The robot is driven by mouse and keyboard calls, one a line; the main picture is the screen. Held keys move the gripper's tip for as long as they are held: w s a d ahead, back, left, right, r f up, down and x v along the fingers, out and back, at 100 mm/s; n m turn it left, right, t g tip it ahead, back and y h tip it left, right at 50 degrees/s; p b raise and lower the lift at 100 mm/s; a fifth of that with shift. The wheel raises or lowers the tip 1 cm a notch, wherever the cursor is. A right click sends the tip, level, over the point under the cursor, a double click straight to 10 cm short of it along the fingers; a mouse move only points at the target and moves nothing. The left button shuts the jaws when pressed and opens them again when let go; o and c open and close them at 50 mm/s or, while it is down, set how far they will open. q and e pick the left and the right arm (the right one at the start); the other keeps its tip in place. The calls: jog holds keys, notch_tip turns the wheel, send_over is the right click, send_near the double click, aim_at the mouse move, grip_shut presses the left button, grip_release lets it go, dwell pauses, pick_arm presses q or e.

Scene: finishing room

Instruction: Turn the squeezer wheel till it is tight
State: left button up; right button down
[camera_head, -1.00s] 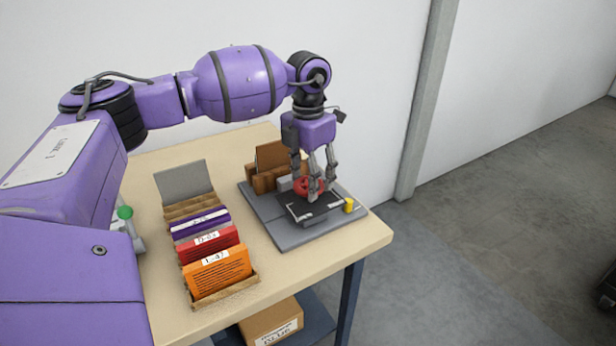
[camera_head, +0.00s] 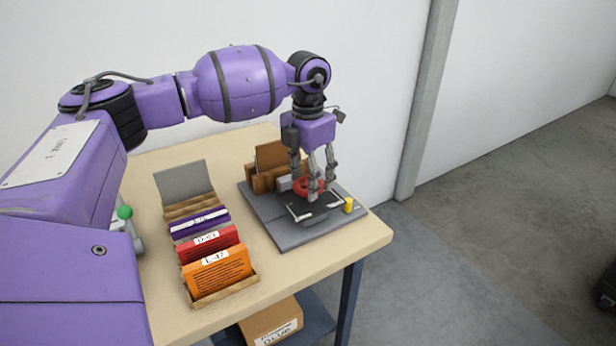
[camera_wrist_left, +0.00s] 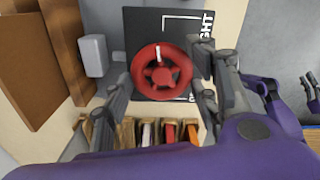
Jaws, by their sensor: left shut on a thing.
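The squeezer wheel (camera_head: 300,187) is red, with a spoked hub, and sits low over the dark plate of the squeezer (camera_head: 270,217) on the table. In the left wrist view the wheel (camera_wrist_left: 161,75) faces me, with a white mark near the top of its rim. Large white letters, partly hidden and ending in "GHT", run along the right edge of the black plate (camera_wrist_left: 140,22). My left gripper (camera_head: 315,192) points down at the wheel, its fingers around the rim and shut on it. The fingers hide part of the wheel in the head view.
A wooden rack (camera_head: 222,293) of purple, red and orange cards stands left of the squeezer. Brown boards (camera_head: 270,158) stand behind the wheel, and a small yellow piece (camera_head: 348,205) sits at the base's right. The table's right edge is close by.

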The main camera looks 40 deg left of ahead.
pick_arm(q)
jog(key=shift+a, duration=0.1)
jog(key=o, duration=1.1)
notch_tip(320, 180, up, 12)
